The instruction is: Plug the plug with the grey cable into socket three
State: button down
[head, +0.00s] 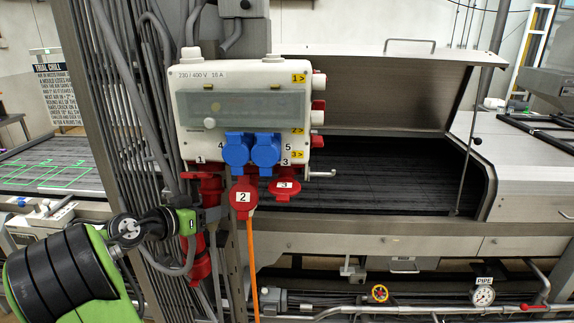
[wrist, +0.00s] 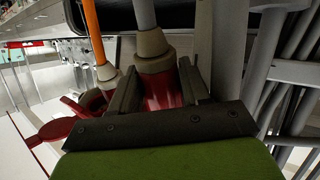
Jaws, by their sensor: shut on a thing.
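My gripper (head: 206,220) is below the left end of the white socket box (head: 243,80). In the wrist view my gripper (wrist: 158,88) is shut on a red plug (wrist: 163,92) with a beige collar and a grey cable (wrist: 143,14). In the head view red parts show above and below the jaws, under the socket marked 1 (head: 202,167). I cannot tell whether the held plug is seated there. Socket three's red lid (head: 285,188), marked 3, hangs at the box's lower right; its opening is hidden.
A plug with an orange cable (head: 253,265) sits beside it, under the red lid marked 2 (head: 243,196). Two blue socket covers (head: 252,150) are on the box front. Grey conduits (head: 130,90) and a post crowd the left. Pipes with a gauge (head: 483,295) run low right.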

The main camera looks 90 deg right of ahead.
aim_at(211, 230)
jog(key=f+b, duration=0.1)
jog(key=b, duration=0.1)
jog(key=a+f+b, duration=0.1)
jog(key=f+b, duration=0.1)
jog(key=shift+w+a+f, duration=0.1)
jog(key=shift+f, duration=0.1)
jog(key=shift+r, duration=0.1)
dwell(0.3)
jog(key=w+a+b, duration=0.1)
jog(key=w+a, duration=0.3)
jog(key=a, duration=0.1)
jog(key=shift+a, duration=0.2)
dwell(0.5)
